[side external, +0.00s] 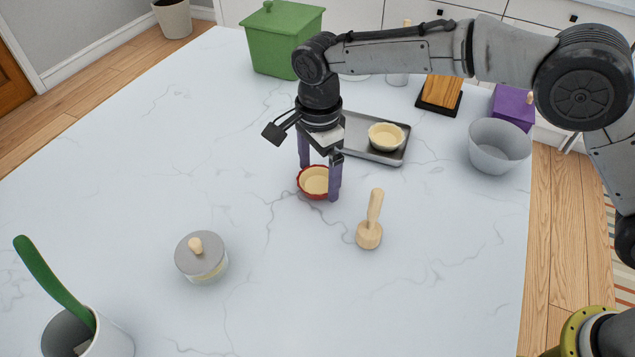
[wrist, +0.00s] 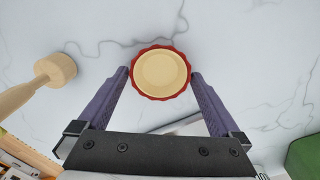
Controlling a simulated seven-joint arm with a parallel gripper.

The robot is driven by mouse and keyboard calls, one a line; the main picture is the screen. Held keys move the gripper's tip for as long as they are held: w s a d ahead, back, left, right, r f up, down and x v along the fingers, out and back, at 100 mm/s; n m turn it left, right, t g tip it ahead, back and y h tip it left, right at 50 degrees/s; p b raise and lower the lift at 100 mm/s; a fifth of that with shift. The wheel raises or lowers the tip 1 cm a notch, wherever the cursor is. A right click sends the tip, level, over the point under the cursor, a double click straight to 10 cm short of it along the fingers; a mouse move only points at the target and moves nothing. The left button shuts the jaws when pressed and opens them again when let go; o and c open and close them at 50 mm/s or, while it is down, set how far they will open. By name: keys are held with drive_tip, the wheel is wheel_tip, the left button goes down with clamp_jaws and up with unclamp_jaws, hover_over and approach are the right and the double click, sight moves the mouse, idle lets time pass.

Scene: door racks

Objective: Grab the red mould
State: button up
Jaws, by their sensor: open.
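The red mould (side external: 301,183) is a small round dish with a scalloped rim and a cream-coloured filling. It sits on the white marble counter. In the wrist view the red mould (wrist: 160,95) lies between the tips of my gripper's two purple fingers. My gripper (side external: 320,182) points down over it and is open, with one finger on each side. In the wrist view the fingertips of my gripper (wrist: 160,73) are close to the rim; I cannot tell whether they touch it. In the side view the near finger hides part of the mould.
A metal tray (side external: 358,133) with another filled mould (side external: 386,137) lies behind. A lidded jar (side external: 202,258) stands front left, a white bowl (side external: 498,147) right, a green box (side external: 280,40) at the back. The left counter is clear.

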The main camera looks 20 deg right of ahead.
drive_tip(key=shift+f, duration=0.1)
drive_tip(key=shift+c, duration=0.3)
drive_tip(key=c, duration=1.3)
drive_tip(key=shift+o, duration=0.2)
